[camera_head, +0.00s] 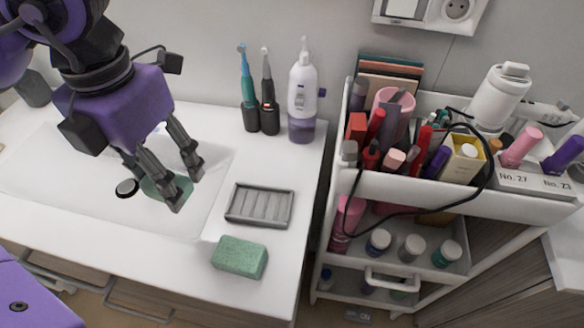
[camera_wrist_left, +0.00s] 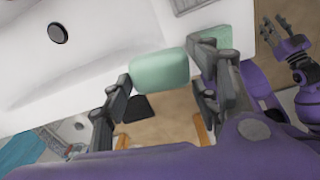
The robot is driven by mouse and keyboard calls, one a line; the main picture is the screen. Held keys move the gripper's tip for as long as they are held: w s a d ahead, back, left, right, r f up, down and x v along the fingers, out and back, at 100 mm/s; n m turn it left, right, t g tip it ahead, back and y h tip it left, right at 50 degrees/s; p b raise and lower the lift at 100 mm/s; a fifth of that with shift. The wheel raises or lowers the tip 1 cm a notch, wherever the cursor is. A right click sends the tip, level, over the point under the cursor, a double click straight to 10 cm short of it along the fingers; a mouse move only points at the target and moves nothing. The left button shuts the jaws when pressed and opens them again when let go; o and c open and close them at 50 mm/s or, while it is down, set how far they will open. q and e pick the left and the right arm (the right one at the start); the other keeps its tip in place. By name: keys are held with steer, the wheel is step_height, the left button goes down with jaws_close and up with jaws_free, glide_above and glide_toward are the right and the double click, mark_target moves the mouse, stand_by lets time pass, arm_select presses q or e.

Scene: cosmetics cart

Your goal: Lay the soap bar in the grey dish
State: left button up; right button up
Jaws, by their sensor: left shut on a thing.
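The pale green soap bar (camera_head: 152,187) is between the fingers of my left gripper (camera_head: 185,188), which is shut on it above the white sink. In the left wrist view the soap bar (camera_wrist_left: 160,72) shows between the two fingers of the left gripper (camera_wrist_left: 160,80). The grey ridged dish (camera_head: 260,205) stands empty on the counter, right of the gripper and apart from it. A corner of the dish (camera_wrist_left: 190,4) shows at the top of the left wrist view. My right gripper (camera_wrist_left: 275,24) shows there at the upper right, fingers apart and empty.
A darker green sponge-like block (camera_head: 240,257) lies just in front of the dish. Two electric toothbrushes (camera_head: 259,108) and a white bottle (camera_head: 302,95) stand behind it. A full cosmetics cart (camera_head: 400,186) stands to the right. The sink basin (camera_head: 100,205) has a dark drain.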

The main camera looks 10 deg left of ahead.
arm_select(q)
steer(key=shift+s+r+n, duration=0.15)
steer(key=shift+s+n, duration=0.05)
steer(key=shift+n, duration=0.7)
steer(key=shift+d, duration=0.15)
steer(key=w+d+f, duration=0.3)
steer(key=w+d, duration=0.1)
steer(key=d, duration=0.2)
glide_toward(260, 206)
steer(key=shift+s+a, duration=0.35)
steer(key=shift+a, duration=0.15)
steer(key=shift+w+d+f, duration=0.2)
steer(key=shift+f, duration=0.15)
steer(key=shift+w+d+f, duration=0.1)
steer(key=shift+d+f, duration=0.05)
steer(key=shift+f, duration=0.8)
steer(key=shift+w+d+f, duration=0.1)
steer(key=shift+f, duration=0.85)
